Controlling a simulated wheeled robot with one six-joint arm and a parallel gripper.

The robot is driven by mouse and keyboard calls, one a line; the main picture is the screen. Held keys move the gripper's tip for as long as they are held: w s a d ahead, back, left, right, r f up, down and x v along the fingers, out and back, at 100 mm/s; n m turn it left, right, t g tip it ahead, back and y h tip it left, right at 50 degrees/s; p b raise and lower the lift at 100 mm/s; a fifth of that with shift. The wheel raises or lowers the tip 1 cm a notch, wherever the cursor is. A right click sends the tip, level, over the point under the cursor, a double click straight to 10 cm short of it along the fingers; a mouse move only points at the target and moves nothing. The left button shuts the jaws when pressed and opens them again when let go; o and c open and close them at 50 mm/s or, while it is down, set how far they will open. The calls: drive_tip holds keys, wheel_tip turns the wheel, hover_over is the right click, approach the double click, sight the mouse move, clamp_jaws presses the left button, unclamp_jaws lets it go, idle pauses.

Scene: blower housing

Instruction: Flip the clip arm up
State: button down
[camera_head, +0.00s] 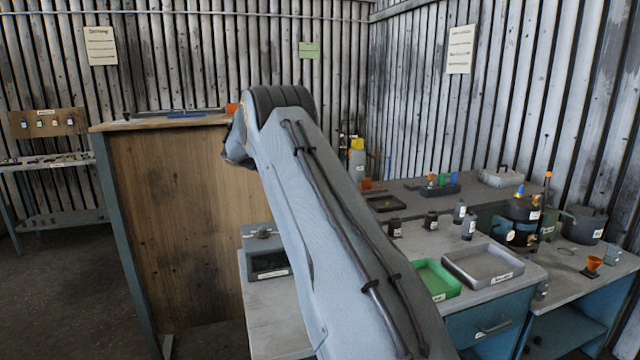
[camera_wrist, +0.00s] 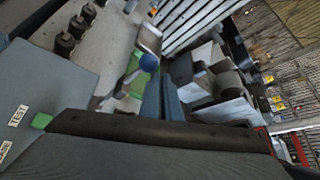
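I cannot make out the clip arm for certain in either view. In the wrist view, a blue ball knob (camera_wrist: 149,62) sits on a pale stem beside something green; I cannot tell whether it belongs to the clip. Two short blue-grey bars (camera_wrist: 161,97) stand side by side above a dark edge; they may be my gripper's fingers, but their opening is unclear. Nothing is visibly held. In the head view my own arm fills the middle and my gripper is out of sight.
A tall wooden panel (camera_head: 185,225) stands left of my arm. On the right bench are a green tray (camera_head: 437,279), a grey tray (camera_head: 482,266), small dark bottles (camera_head: 431,220) and a dark pot (camera_head: 585,226). Open floor (camera_head: 60,290) lies at the left.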

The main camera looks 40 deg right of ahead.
drive_tip(key=w+a+b, duration=0.4)
drive_tip(key=a, duration=0.4)
drive_tip(key=shift+w+a+f, duration=0.15)
drive_tip(key=shift+w+f, duration=0.05)
drive_tip(key=shift+w, duration=0.15)
idle(0.4)
